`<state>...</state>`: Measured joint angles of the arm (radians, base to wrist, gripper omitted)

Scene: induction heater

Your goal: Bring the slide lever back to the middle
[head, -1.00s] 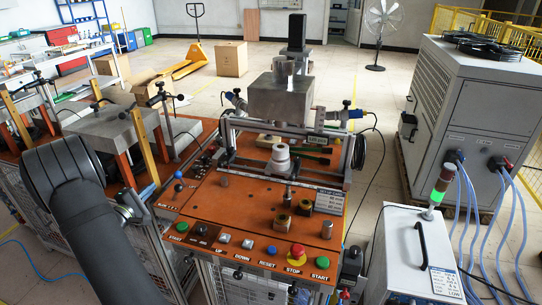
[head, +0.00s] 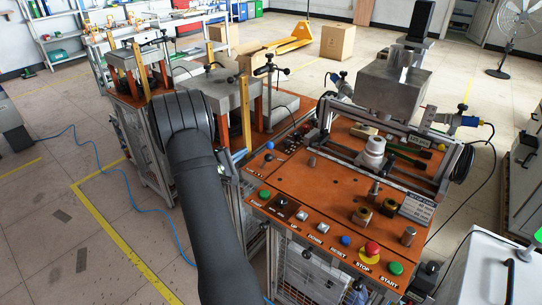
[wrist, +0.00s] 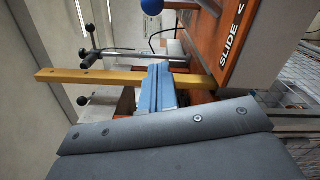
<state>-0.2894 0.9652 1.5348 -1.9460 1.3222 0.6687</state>
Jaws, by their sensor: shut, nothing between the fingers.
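The slide lever has a blue ball knob (head: 269,145) on a short stalk at the far left part of the orange control panel (head: 330,180). It looks about upright, but its exact tilt is too small to tell. The blue knob (wrist: 151,6) also shows at the top edge of the wrist view, left of the "SLIDE" lettering (wrist: 231,30). My gripper (wrist: 160,72) is shut and empty, its blue-grey fingers pointing up in the wrist view. The fingers are apart from the knob. In the head view my dark arm largely hides the gripper, left of the panel.
A yellow post (wrist: 125,77) crosses behind my fingers in the wrist view. Push buttons and a red stop knob (head: 371,249) line the panel's front edge. A metal block (head: 393,85) on a frame stands behind. Open floor (head: 100,210) lies to the left.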

